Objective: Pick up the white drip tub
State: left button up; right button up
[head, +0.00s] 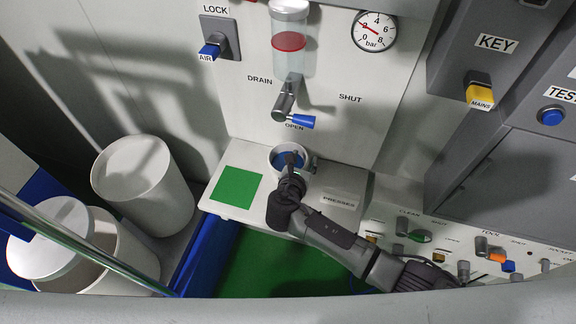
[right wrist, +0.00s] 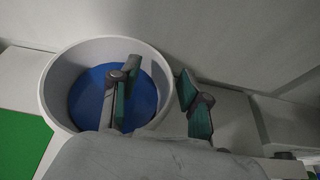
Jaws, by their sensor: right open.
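The white drip tub (head: 276,149) is a round open cup with a blue inside. It stands on the white ledge below the drain valve, just right of a green square. In the right wrist view the tub (right wrist: 56,88) fills the left half, its blue floor showing. My right gripper (head: 290,160) is at the tub in the head view. In the right wrist view the right gripper (right wrist: 158,78) is open, with one finger over the tub's inside and the other outside its right wall. Whether a finger touches the wall I cannot tell. My left gripper is not in view.
Above the tub are the drain valve's blue-tipped lever (head: 300,121) and a clear cylinder (head: 289,50) with red inside. The green square (head: 236,187) lies to the left. A label plate (head: 340,200) is at right. Large white drums (head: 145,185) stand at far left.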

grip_shut()
jog(key=shift+s+r, duration=0.1)
jog(key=shift+r, duration=0.1)
dwell(0.3)
